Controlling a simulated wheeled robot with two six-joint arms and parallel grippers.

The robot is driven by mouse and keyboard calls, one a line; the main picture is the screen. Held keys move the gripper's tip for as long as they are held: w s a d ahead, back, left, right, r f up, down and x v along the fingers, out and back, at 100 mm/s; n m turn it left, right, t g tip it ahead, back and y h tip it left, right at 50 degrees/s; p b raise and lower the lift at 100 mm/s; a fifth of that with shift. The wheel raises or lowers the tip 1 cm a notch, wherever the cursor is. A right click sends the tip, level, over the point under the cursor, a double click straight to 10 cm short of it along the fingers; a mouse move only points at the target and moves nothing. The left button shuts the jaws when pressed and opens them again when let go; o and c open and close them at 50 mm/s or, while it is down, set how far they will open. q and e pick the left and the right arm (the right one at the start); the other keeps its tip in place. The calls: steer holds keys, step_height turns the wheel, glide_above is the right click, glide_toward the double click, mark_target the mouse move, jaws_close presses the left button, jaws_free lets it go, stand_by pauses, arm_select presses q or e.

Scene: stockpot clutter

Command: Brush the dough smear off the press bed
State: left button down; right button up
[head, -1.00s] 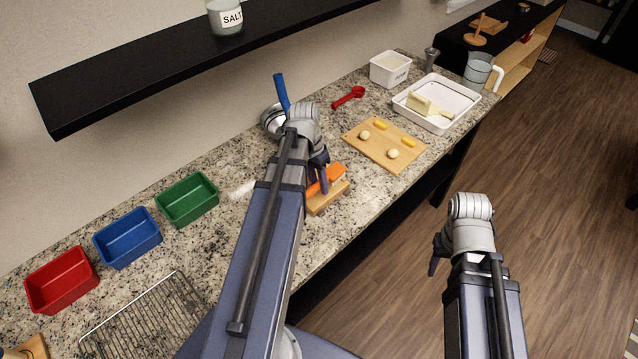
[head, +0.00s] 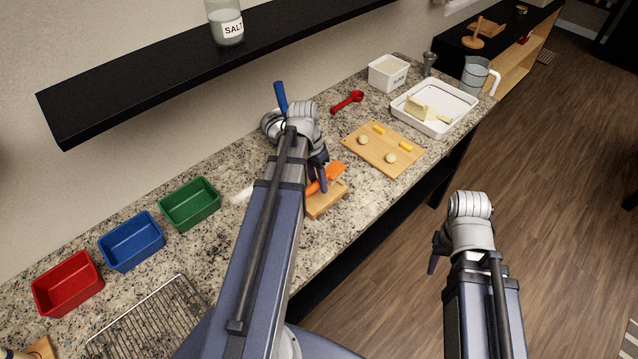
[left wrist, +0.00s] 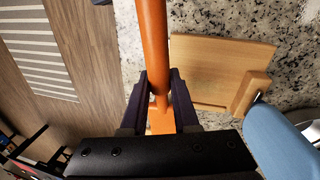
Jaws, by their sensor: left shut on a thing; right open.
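My left gripper (head: 319,180) is shut on an orange handle (left wrist: 152,60), which I take to be the brush. It also shows in the head view (head: 336,172), just above a small wooden block (head: 328,201), which looks like the press bed. In the left wrist view, the pale wooden bed (left wrist: 212,70) lies on the counter to the right of the handle. I cannot make out the dough smear or the brush's bristles. My right gripper (head: 434,258) is open and empty, out over the floor; its fingers are mostly hidden by its wrist.
A blue handle (head: 281,97) with a metal part stands behind my left wrist. A dough board (head: 385,162), red scoop (head: 347,102) and white tray (head: 458,100) lie beyond. Green (head: 189,204), blue (head: 131,240) and red (head: 68,284) bins stand left, near a wire rack (head: 150,325).

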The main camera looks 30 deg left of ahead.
arm_select(q)
steer(key=shift+m, duration=0.7)
steer(key=shift+s+a+f+b, duration=0.15)
steer(key=shift+a+f+b, duration=0.05)
steer(key=shift+f+b, duration=0.45)
steer(key=shift+s+a+f+b, duration=0.15)
steer(key=shift+s+f+b, duration=0.05)
steer(key=shift+f+b, duration=0.45)
steer(key=shift+s+a+f+b, duration=0.15)
steer(key=shift+a+f+b, duration=0.05)
steer(key=shift+f+b, duration=0.45)
